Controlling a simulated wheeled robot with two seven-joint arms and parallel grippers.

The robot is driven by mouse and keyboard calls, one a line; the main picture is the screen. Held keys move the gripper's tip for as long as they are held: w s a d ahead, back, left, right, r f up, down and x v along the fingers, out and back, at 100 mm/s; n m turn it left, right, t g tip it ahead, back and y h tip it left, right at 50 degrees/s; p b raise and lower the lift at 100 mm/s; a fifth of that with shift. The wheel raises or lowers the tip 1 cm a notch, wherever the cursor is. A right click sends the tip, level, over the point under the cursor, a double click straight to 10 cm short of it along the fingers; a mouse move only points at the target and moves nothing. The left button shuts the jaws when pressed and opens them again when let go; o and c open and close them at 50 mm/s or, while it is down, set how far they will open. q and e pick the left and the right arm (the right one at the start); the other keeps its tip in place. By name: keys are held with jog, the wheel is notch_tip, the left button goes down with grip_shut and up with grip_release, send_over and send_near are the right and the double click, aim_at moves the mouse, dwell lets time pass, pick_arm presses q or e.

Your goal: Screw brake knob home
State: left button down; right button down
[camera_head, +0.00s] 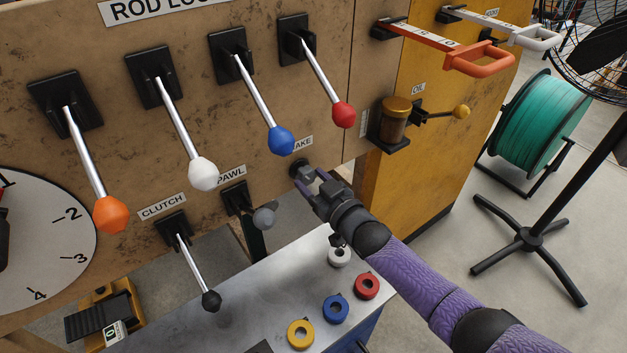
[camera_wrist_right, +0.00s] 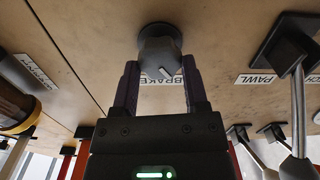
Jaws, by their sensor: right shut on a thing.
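The brake knob (camera_wrist_right: 160,48) is a dark grey round knob with a pale pointer line, on the brown panel by the BRAKE label (camera_wrist_right: 168,79). In the head view the knob (camera_head: 298,168) is small and partly covered by my gripper. My right gripper (camera_head: 307,181) reaches the panel from the lower right. In the wrist view its two fingers (camera_wrist_right: 161,72) stand on either side of the knob, shut on it. How far the knob sits from the panel is hard to tell. My left gripper is not in view.
The pawl lever (camera_head: 264,218) and clutch lever (camera_head: 211,300) stick out left of my gripper. Rod levers with red (camera_head: 343,114) and blue (camera_head: 281,140) knobs hang above. Coloured rings, one blue (camera_head: 335,318), lie on the grey bench (camera_head: 262,290) below. An oil cup (camera_head: 394,122) is to the right.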

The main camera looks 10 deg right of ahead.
dwell(0.6)
jog(key=shift+c, duration=0.5)
grip_release()
